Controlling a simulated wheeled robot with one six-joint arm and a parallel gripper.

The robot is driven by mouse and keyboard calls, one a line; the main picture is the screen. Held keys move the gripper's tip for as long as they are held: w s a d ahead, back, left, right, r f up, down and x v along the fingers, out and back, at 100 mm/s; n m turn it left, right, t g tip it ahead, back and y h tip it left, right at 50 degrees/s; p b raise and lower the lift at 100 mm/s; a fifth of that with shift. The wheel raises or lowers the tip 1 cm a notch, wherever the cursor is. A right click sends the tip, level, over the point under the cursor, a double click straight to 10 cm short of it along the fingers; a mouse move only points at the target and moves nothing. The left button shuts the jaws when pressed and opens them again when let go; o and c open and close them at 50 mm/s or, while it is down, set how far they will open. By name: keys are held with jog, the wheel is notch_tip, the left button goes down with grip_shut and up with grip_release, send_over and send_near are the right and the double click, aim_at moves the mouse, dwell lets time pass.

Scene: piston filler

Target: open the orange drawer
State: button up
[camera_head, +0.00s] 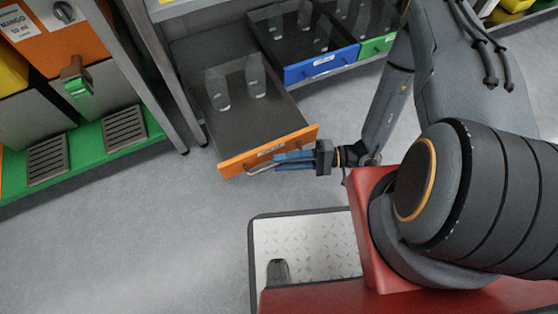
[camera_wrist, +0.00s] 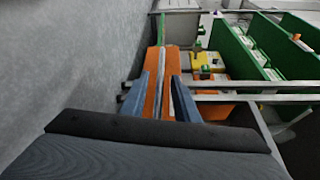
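The orange drawer (camera_head: 236,165) is pulled well out of its rack, with its front panel over the grey floor. Two grey bottle-shaped items (camera_head: 255,76) stand inside it. A metal bar handle (camera_head: 260,169) runs along its front. My gripper (camera_head: 278,159) is at the right part of this handle, with its blue fingers reaching in from the right. In the wrist view the fingers (camera_wrist: 163,85) are spread apart, with the orange front (camera_wrist: 154,80) and the handle bar (camera_wrist: 181,98) showing between them.
A blue drawer (camera_head: 321,65) and a green drawer (camera_head: 378,46) are beside it in the rack, at upper right. A metal rack leg (camera_head: 170,90) stands left of the orange drawer. The grey floor (camera_head: 150,230) in front is clear.

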jog(key=d+p, duration=0.1)
jog(key=d, duration=0.5)
jog(key=shift+r, duration=0.25)
jog(key=shift+s, duration=0.1)
